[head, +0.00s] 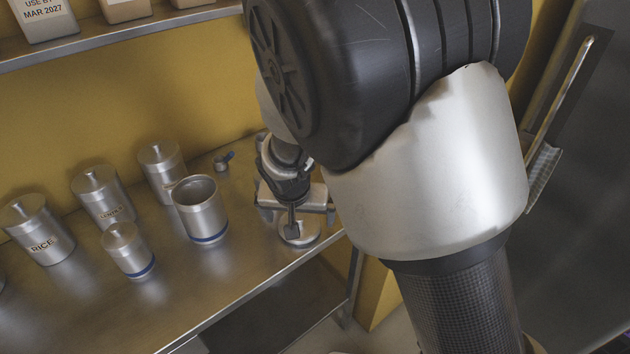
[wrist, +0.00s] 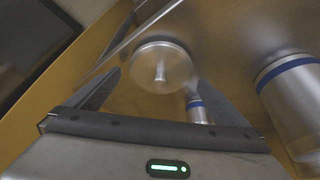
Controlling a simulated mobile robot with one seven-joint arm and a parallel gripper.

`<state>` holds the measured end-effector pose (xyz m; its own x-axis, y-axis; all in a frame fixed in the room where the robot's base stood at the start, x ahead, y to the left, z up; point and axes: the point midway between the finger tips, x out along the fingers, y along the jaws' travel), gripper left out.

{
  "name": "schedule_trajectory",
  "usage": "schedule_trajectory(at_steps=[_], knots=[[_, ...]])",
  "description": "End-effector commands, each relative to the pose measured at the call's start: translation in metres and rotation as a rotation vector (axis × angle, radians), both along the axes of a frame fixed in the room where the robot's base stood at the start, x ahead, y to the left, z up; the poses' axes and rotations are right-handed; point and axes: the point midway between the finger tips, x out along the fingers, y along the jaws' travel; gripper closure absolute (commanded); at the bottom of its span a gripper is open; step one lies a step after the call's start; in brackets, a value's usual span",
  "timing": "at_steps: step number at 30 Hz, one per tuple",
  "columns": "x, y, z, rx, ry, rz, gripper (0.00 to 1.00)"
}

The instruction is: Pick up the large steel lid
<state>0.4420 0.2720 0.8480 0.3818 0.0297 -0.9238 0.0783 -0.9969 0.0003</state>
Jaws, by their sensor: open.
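The large steel lid (head: 301,238) is a round disc with a knob, lying on the steel shelf near its front edge at the right end. In the wrist view the lid (wrist: 160,68) shows its knob, between and beyond my finger tips. My gripper (head: 291,222) is above the lid in the head view, partly covering it. In the wrist view my gripper (wrist: 158,80) has its fingers spread with nothing between them. An open, lidless steel canister (head: 202,214) with a blue band stands left of the lid; a blue-banded canister (wrist: 294,92) shows at the wrist view's right.
Several lidded canisters, including one marked RICE (head: 40,235) and a small blue-banded one (head: 128,252), stand left on the shelf (head: 212,292). A small steel piece with blue (head: 223,161) lies behind the lid, by the yellow wall. An upper shelf (head: 130,32) holds containers.

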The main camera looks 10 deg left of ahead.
Motion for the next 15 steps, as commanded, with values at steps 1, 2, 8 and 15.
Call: schedule_trajectory(at_steps=[1,2,8,15], knots=[[0.0013,-0.0001,-0.0046,-0.001,0.001,0.0,0.0],[0.0018,0.0001,-0.0054,0.0,0.001,0.0,0.0],[0.0023,0.0004,-0.0055,0.001,0.0,0.0,0.0],[0.0022,0.0002,-0.0055,0.0,0.0,0.0,0.34]])
